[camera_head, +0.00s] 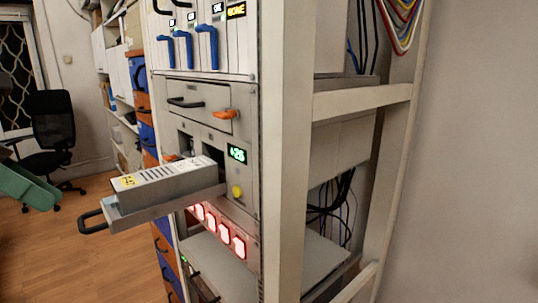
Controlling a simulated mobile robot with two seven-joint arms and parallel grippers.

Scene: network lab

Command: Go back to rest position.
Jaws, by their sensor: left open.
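My left gripper (42,190) seems to be the green shape at the left edge, partly cut off by the frame. It is open, with nothing seen between its fingers. It is apart from the equipment rack (284,150), to the left of it. A grey module (165,176) with a yellow label sits on a pulled-out tray (150,209) with a black handle. The tray sticks out of the rack towards the left. My right gripper is not in view.
The rack has blue levers (207,45), a closed drawer (198,102) with an orange latch, a green display (237,153) and red-lit buttons (212,225). A black office chair (55,130) stands at the back left. Wooden floor (85,255) is clear at lower left.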

